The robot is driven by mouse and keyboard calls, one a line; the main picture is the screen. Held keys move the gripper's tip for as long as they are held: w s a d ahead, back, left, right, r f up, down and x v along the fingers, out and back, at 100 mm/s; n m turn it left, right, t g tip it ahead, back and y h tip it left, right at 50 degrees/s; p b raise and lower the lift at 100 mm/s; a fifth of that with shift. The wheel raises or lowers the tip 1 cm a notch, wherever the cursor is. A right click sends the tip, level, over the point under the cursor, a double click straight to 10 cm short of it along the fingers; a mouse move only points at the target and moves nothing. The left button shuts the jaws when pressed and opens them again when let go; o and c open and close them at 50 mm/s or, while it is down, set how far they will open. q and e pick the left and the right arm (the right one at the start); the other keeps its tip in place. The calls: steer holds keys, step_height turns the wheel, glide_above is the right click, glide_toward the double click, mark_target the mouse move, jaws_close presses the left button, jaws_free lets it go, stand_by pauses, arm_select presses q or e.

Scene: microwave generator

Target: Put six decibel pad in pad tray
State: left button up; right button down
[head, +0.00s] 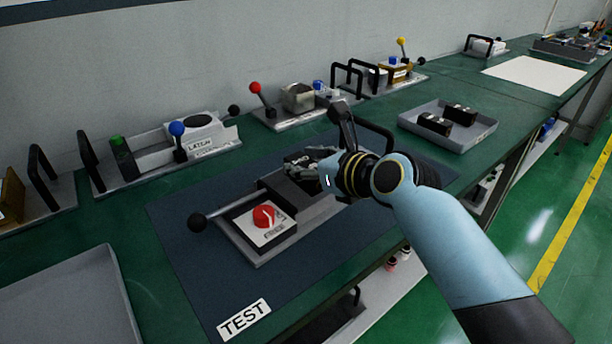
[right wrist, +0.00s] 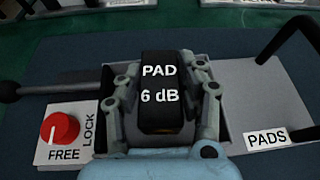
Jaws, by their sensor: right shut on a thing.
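In the right wrist view my right gripper (right wrist: 163,100) is shut on a black block labelled "PAD 6 dB" (right wrist: 160,72), with a finger on each side. The block is at the recess of a grey fixture (right wrist: 225,75); I cannot tell if it is seated or lifted. In the head view my right gripper (head: 312,165) reaches over the same fixture (head: 255,250), hiding most of the recess. The fixture has a red knob (head: 264,216) and a black ball-ended lever (head: 198,223). A grey tray (head: 405,120) at the right holds two dark blocks (head: 447,118). My left gripper is not in view.
The fixture stands on a dark blue mat marked "TEST" (head: 244,319). Other fixtures with handles and levers line the back of the green bench (head: 155,275). An empty-looking grey tray (head: 65,305) is at the front left. A "PADS" label (right wrist: 266,138) is beside the recess.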

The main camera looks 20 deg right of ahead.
step_height(320, 180, down, 2)
steer(key=shift+f, duration=0.25)
steer(key=shift+r, duration=0.1)
steer(key=c, duration=0.8)
jaws_free()
steer(key=p+v, duration=0.1)
steer(key=v, duration=1.1)
